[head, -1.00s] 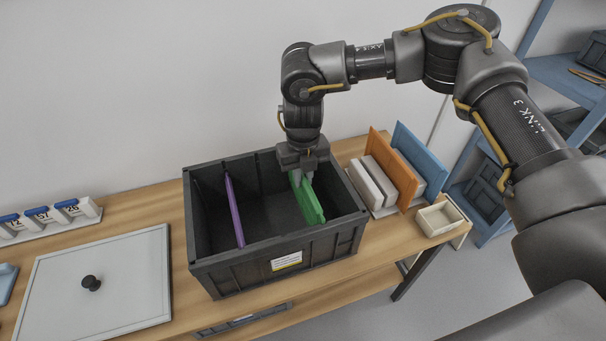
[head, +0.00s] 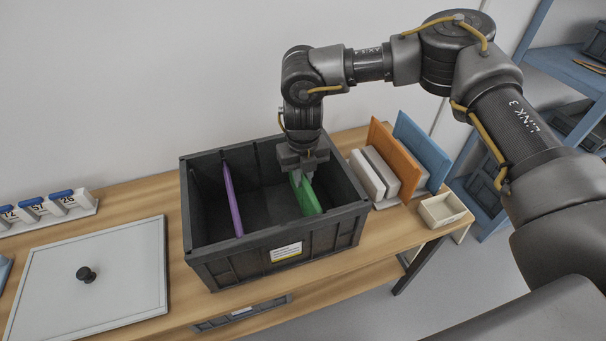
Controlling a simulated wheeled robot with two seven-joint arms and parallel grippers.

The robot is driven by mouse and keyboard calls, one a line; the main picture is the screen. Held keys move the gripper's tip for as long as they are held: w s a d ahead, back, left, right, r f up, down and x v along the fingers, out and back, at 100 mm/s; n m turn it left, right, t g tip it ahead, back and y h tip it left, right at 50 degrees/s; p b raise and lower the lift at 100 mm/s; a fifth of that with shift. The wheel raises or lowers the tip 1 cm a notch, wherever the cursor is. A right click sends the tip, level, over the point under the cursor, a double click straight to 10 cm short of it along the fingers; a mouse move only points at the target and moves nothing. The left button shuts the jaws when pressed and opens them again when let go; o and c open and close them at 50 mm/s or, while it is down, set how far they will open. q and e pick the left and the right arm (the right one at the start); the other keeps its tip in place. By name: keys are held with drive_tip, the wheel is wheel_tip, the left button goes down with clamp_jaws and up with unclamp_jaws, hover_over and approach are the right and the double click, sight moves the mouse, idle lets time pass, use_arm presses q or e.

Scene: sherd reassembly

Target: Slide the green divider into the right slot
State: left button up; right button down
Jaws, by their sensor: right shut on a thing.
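The green divider (head: 308,197) stands upright in the right part of the dark grey crate (head: 216,269). My right gripper (head: 303,170) is shut on the divider's upper edge, at its far part. The divider sits low, with its near end below the crate's front rim. Its lower edge and the right slot are hidden, so I cannot tell how it meets the slot. A purple divider (head: 232,198) stands upright in the left part of the crate, apart from the green one. My left gripper is not in view.
To the right of the crate, an orange panel (head: 399,160) and a blue panel (head: 422,148) stand in a rack with pale slabs. A small cream box (head: 441,210) sits near the table's right edge. A grey lid (head: 92,280) with a black knob lies at left.

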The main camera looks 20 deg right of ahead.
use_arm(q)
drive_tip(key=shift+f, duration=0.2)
use_arm(e)
drive_tip(key=shift+f, duration=0.3)
drive_tip(key=c, duration=1.3)
unclamp_jaws()
wheel_tip(320, 180, up, 10)
drive_tip(key=shift+f+b, duration=0.2)
drive_tip(key=shift+b, duration=0.6)
drive_tip(key=shift+r, duration=0.6)
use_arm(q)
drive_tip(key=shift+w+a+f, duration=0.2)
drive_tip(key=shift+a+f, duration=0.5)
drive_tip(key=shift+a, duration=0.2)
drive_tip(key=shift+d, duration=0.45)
